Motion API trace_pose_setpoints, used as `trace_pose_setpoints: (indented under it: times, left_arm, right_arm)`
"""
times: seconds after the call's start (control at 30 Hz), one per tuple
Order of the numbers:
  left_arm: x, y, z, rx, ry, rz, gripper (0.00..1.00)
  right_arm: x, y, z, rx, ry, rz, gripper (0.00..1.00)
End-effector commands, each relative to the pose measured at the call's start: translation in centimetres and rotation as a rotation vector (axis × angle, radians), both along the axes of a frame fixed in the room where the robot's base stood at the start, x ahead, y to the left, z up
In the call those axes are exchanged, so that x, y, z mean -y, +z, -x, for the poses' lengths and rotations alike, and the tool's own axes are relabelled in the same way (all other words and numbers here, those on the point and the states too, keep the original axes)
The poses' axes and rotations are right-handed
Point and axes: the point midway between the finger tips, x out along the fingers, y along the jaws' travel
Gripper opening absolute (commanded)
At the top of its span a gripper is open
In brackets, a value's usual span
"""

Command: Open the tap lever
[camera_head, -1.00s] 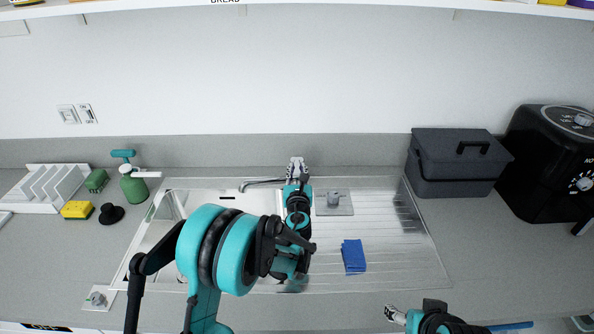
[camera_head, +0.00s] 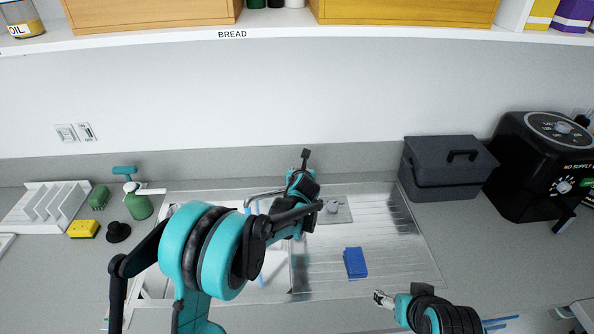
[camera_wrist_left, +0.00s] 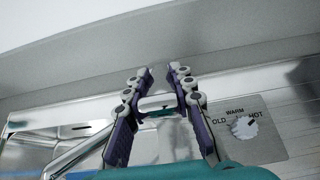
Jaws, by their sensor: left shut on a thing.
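The tap's metal spout (camera_head: 262,193) reaches over the left part of the sink in the head view; the left wrist view shows it at the lower left (camera_wrist_left: 85,152). My left gripper (camera_head: 305,158) is at the back of the sink, right of the spout. In the wrist view its fingers (camera_wrist_left: 161,76) are shut with a gap between them. A pale bar (camera_wrist_left: 157,103) lies between them and seems to be the tap lever, otherwise hidden by the gripper and arm. My right gripper (camera_head: 381,299) is low at the sink's front right, too small to read.
The sink (camera_head: 395,225) has a blue cloth (camera_head: 355,262) on its drainer. A temperature knob (camera_wrist_left: 241,126) sits right of the gripper. A pale blue streak, possibly water, shows beside my left arm. A grey box (camera_head: 450,172) and black appliance (camera_head: 540,165) stand right.

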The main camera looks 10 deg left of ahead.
Motion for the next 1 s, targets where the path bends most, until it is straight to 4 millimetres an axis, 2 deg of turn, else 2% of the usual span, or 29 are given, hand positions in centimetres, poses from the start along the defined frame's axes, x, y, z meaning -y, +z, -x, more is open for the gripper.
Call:
trace_pose_setpoints:
  times: [0.47, 0.5, 0.57, 0.87, 1.0]
  left_arm:
    - [-0.07, 0.07, -0.12, -0.016, 0.000, 0.003, 0.00]
    - [-0.07, 0.07, -0.12, -0.016, 0.000, 0.003, 0.32]
    - [-0.06, 0.08, -0.11, -0.016, 0.001, 0.004, 0.47]
    - [-0.03, 0.11, -0.06, -0.016, 0.001, 0.004, 0.48]
    - [0.18, 0.66, 0.81, -0.016, 0.000, 0.003, 0.48]
  right_arm:
    - [0.00, 0.22, 0.01, 0.000, 0.000, 0.000, 0.71]
    - [0.00, 0.22, 0.01, 0.000, 0.000, 0.000, 0.71]
    - [0.00, 0.22, 0.01, 0.000, 0.000, 0.000, 0.71]
    - [0.00, 0.23, 0.00, 0.000, 0.000, 0.000, 0.71]
    - [0.00, 0.23, 0.00, 0.000, 0.000, 0.000, 0.71]
